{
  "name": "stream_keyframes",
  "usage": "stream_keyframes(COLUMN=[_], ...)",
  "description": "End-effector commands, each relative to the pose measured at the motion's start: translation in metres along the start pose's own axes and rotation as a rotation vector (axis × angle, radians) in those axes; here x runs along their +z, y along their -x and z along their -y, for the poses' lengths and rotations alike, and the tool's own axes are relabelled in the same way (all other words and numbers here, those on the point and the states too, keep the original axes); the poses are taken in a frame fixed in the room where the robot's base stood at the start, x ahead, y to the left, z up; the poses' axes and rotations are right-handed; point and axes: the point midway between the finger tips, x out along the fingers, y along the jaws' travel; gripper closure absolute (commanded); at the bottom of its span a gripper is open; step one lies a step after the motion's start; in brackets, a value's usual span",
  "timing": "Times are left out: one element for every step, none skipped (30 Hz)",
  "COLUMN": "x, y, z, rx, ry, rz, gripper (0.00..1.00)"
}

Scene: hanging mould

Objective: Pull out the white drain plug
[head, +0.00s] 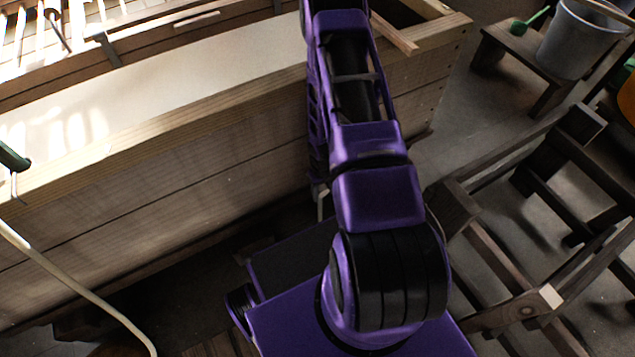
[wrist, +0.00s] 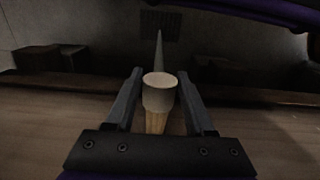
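In the wrist view a pale, round-topped plug (wrist: 160,82) sits between the two fingers of my gripper (wrist: 160,74), near their tips. A tan, wood-coloured part (wrist: 156,122) shows just below it in the picture. The fingers stand apart, one on each side of the plug. They look very close to its sides, but I cannot tell whether they touch it. In the head view my purple arm reaches toward the wooden vat (head: 180,190). My gripper and the plug are hidden there.
A dark grate (wrist: 172,22) lies in the grey floor beyond the plug, with a thin tapering grey shape leading toward it. In the head view a pale hose (head: 75,285) hangs at left; a wooden frame (head: 490,250) and a bucket (head: 580,40) stand at right.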

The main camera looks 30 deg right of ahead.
Motion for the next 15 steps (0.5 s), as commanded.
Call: stream_keyframes(x=[-0.0011, -0.0015, -0.0019, -0.0021, -0.0024, -0.0027, -0.0028, -0.0030, -0.0032, -0.0033, -0.0035, -0.0037, -0.0038, -0.0041, -0.0043], y=[0.0004, 0.0004, 0.0005, 0.0005, 0.0005, 0.0006, 0.0006, 0.0006, 0.0006, 0.0006, 0.0007, 0.0013, 0.0023, 0.0039, 0.0071], z=[-0.0001, -0.0001, -0.0002, -0.0002, -0.0002, -0.0002, -0.0002, -0.0002, -0.0002, -0.0002, -0.0002, -0.0002, -0.0002, -0.0003, -0.0004], rx=[0.000, 0.000, 0.000, 0.000, 0.000, 0.000, 0.000, 0.000, 0.000, 0.000, 0.000, 0.000, 0.001, 0.001, 0.001], ry=[0.000, 0.000, 0.000, 0.000, 0.000, 0.000, 0.000, 0.000, 0.000, 0.000, 0.000, 0.000, 0.000, 0.000, 0.000], rz=[-0.003, -0.003, -0.004, -0.005, -0.005, -0.006, -0.006, -0.007, -0.007, -0.007, -0.008, -0.008, -0.009, -0.009, -0.010], gripper=[0.35, 0.30, 0.23, 0.20, 0.20, 0.20, 0.20, 0.20, 0.20, 0.20, 0.20, 0.20, 0.20, 0.20, 0.20])
